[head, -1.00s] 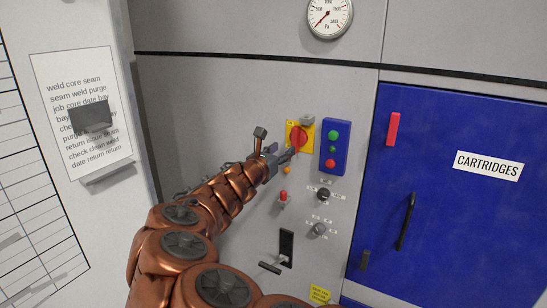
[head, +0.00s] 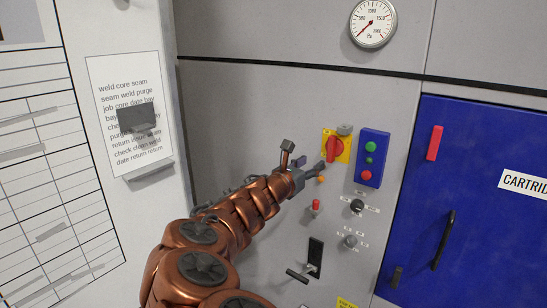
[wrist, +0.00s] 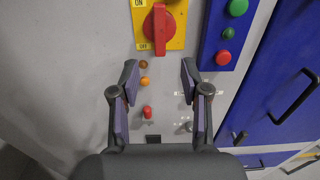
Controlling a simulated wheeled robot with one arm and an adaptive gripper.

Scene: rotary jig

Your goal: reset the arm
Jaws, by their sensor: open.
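My gripper (head: 315,167) is at the end of my copper-coloured arm, in front of the grey panel in the head view. In the wrist view my gripper (wrist: 160,75) has its two fingers wide apart with nothing between them. The red rotary switch (head: 334,149) on its yellow plate is just beyond the fingertips. In the wrist view the red switch (wrist: 159,28) is above the fingers, its handle upright between the ON and OFF labels. I see no contact between fingers and switch.
A blue button box (head: 372,158) with green and red buttons is right of the switch. Below are a red toggle (head: 315,207), black knob (head: 357,206), grey knob (head: 350,241) and a slotted lever (head: 314,258). A blue cabinet door (head: 480,165) with a black handle is at right; a gauge (head: 373,22) is above.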

